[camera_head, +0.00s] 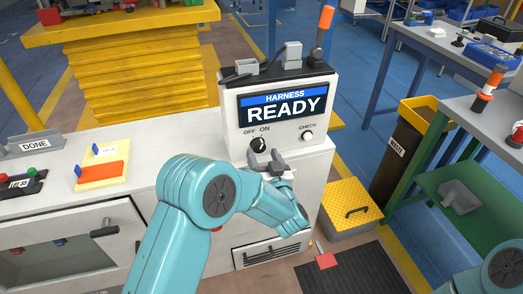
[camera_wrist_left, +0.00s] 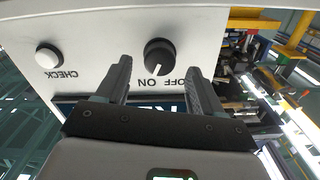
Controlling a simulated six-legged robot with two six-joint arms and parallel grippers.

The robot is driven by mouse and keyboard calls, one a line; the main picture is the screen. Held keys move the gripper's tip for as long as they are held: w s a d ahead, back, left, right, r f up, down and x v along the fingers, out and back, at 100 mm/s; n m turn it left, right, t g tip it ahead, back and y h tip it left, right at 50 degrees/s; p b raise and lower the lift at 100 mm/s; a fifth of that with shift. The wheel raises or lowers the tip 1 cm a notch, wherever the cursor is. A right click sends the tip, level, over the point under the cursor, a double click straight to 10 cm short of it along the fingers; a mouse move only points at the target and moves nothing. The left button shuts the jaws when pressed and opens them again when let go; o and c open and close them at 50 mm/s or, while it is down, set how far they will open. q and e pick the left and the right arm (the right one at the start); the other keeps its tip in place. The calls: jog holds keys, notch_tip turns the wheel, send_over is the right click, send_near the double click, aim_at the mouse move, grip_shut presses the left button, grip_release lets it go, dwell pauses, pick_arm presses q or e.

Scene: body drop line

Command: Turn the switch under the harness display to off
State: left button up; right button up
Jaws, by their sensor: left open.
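The white harness box shows a display (camera_head: 287,105) reading HARNESS and READY. Under it is the black rotary switch (camera_head: 259,145) with OFF and ON labels above it. In the left wrist view, upside down, the switch (camera_wrist_left: 159,54) has a white mark that points toward ON. My left gripper (camera_head: 264,159) is open and empty just below and in front of the switch. In the left wrist view, the open fingers (camera_wrist_left: 159,68) stand on either side of the switch, and I cannot tell whether they touch it. My right gripper is out of view.
A white CHECK button (camera_head: 308,135) sits right of the switch; it also shows in the wrist view (camera_wrist_left: 48,55). An orange-topped beacon (camera_head: 324,27) stands on the box. A white counter (camera_head: 130,150) with trays extends left. A yellow step box (camera_head: 351,206) stands on the floor at right.

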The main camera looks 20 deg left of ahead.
aim_at(259, 146)
pick_arm(q)
jog(key=shift+x, duration=1.35)
jog(key=c, duration=1.1)
jog(key=shift+o, duration=0.2)
jog(key=shift+f+n+b, duration=0.2)
jog(key=shift+n+b, duration=0.3)
jog(key=shift+b, duration=0.4)
jog(key=n+b, duration=0.5)
jog(key=b, duration=0.2)
jog(key=shift+f+n, duration=0.1)
jog(key=shift+n, duration=0.3)
jog(key=shift+n+b, duration=1.6)
jog(key=shift+b, duration=0.35)
jog(key=shift+r, duration=0.25)
jog(key=o, duration=1.1)
jog(key=shift+c, duration=0.2)
